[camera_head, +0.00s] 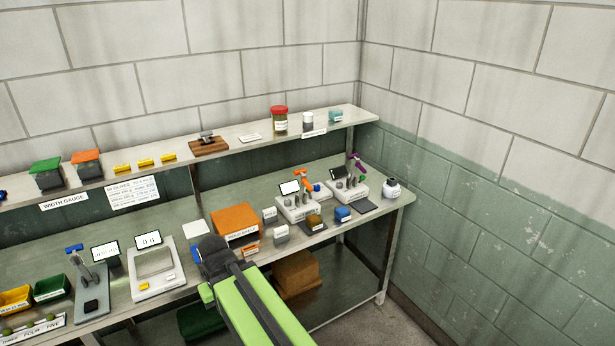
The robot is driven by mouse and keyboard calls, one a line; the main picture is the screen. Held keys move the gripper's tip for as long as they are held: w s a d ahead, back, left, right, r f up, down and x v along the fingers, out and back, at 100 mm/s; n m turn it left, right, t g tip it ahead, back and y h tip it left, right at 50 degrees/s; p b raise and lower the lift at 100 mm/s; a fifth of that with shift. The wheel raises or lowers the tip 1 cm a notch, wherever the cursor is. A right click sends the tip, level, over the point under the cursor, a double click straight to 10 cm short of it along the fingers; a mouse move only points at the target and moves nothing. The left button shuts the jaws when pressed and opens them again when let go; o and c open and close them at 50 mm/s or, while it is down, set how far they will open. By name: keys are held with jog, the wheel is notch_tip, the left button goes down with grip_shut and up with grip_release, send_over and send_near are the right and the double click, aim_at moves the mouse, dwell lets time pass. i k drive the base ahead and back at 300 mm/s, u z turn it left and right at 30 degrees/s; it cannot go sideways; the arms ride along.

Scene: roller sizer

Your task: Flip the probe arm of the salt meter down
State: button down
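Two similar white bench meters with small screens stand on the right part of the lower shelf. One meter (299,211) has an orange raised probe arm (303,175). The other meter (350,192) has a purple raised probe arm (357,161). Their labels are too small to read, so I cannot tell which is the salt meter. My green arm rises from the bottom, and its dark end, with my gripper (212,252), is at the shelf's front edge, left of both meters and apart from them. Its fingers cannot be made out.
A white jar (392,188) is at the right end. A scale (155,270) and a blue-topped stand (90,289) are left.

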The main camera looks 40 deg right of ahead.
aim_at(304, 182)
jog(key=u, duration=0.4)
jog(key=i, duration=1.1)
jog(key=u, duration=0.05)
